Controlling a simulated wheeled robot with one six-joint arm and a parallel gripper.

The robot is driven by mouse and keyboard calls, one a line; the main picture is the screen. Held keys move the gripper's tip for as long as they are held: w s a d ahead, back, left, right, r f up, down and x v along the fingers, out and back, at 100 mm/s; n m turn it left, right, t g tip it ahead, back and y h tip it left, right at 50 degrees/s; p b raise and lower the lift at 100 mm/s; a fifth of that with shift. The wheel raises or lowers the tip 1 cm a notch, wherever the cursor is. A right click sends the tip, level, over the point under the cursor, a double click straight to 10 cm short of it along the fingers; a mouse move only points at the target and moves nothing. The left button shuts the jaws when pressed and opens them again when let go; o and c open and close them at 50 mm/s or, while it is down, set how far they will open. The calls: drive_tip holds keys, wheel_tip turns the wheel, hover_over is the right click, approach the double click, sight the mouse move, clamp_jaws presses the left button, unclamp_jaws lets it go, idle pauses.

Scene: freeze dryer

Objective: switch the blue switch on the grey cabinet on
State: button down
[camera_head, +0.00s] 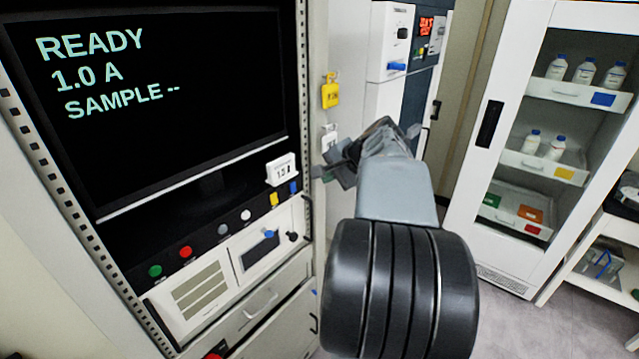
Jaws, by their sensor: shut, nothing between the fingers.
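A blue lever-like switch (396,66) sits roughly level on the pale front of the grey cabinet (384,101) at the top middle. A dark round knob is above it. Whether the switch is on or off cannot be told from here. My gripper (378,140) is seen from behind, below the switch in the picture and apart from it. It is shut and empty. My grey and black arm hides the lower part of the cabinet, and the fingertips are partly hidden.
A rack with a black screen (160,100) reading READY stands at left, with coloured buttons and a small blue tab (293,187) below. A yellow tag (330,91) hangs on its side post. A white glass-fronted cabinet (484,160) with bottles stands right. Grey floor lies between.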

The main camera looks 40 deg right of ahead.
sight(293, 188)
drive_tip(key=shift+s+r, duration=0.4)
drive_tip(key=shift+r, duration=0.05)
drive_tip(key=shift+s+f+g+p, duration=0.15)
drive_tip(key=shift+f+g+p, duration=0.2)
drive_tip(key=shift+f, duration=0.45)
drive_tip(key=shift+w+r+p+x, duration=0.35)
drive_tip(key=shift+p+x, duration=0.1)
drive_tip(key=shift+x, duration=1.75)
drive_tip(key=shift+w+r+p+x, duration=0.3)
drive_tip(key=shift+p+x, duration=0.2)
drive_tip(key=shift+x, duration=1.65)
drive_tip(key=shift+w+r+p+x, duration=0.3)
drive_tip(key=shift+w+p+x, duration=0.15)
drive_tip(key=shift+x, duration=1.75)
